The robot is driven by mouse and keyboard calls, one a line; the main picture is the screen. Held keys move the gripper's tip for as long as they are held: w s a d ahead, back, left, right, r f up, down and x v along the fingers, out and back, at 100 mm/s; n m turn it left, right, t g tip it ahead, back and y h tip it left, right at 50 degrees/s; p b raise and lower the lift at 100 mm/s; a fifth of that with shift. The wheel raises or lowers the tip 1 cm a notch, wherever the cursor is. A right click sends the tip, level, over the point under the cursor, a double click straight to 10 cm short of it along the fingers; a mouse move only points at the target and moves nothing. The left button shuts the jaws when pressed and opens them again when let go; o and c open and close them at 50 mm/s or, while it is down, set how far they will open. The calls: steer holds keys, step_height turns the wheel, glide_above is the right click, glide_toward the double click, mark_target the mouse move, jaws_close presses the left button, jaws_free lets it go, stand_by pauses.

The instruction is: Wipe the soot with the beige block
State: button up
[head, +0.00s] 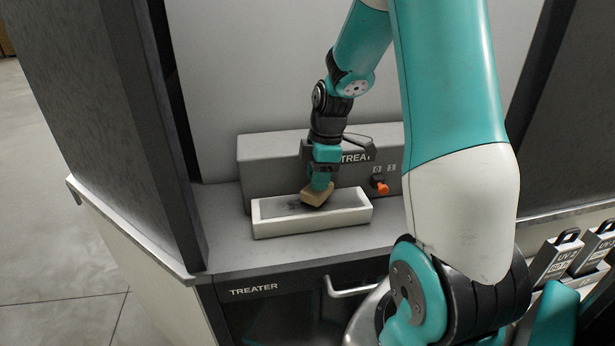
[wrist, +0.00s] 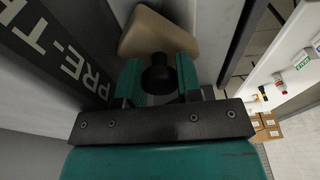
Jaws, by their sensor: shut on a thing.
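The beige block (head: 318,195) is tilted at the tip of my gripper (head: 321,182), over the white tray (head: 313,228) on the counter. In the wrist view the beige block (wrist: 155,32) lies beyond the fingers, and my gripper (wrist: 159,75) is shut on its dark round knob (wrist: 158,76). Dark soot (head: 290,209) shows on the grey inner surface of the tray, to the left of the block. The block's lower edge is at or just above that surface; I cannot tell whether it touches. The block hides part of the surface.
A grey treater box (head: 270,165) with an orange-red knob (head: 381,186) stands right behind the tray. A dark cabinet wall (head: 150,130) bounds the left side. UV cartridges (head: 560,255) stand at the lower right. The counter left of the tray is clear.

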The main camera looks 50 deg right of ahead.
mark_target(332, 184)
steer(key=shift+s+d+f, duration=0.1)
steer(key=shift+s+d, duration=0.45)
steer(key=shift+d, duration=0.25)
steer(key=shift+s+d, duration=0.5)
steer(key=shift+d, duration=0.25)
steer(key=shift+w+a+f, duration=0.1)
steer(key=shift+w+a, duration=0.85)
steer(key=shift+a, duration=0.5)
steer(key=shift+w+a+r, duration=0.1)
steer(key=shift+w+a, duration=0.8)
steer(key=shift+a, duration=0.55)
steer(key=shift+w+a+f, duration=0.1)
steer(key=shift+w+a, duration=0.85)
steer(key=shift+a, duration=0.5)
steer(key=shift+w+a+p, duration=0.15)
steer(key=shift+w+a, duration=0.35)
steer(key=shift+a, duration=0.2)
steer(key=shift+w+a+p, duration=0.15)
steer(key=shift+w+a, duration=0.3)
steer(key=shift+a, duration=0.25)
step_height(332, 184, up, 6)
steer(key=p, duration=0.4)
steer(key=shift+d+r+p, duration=0.15)
steer(key=shift+r+p, duration=0.05)
steer(key=shift+p, duration=0.2)
steer(key=shift+w, duration=0.1)
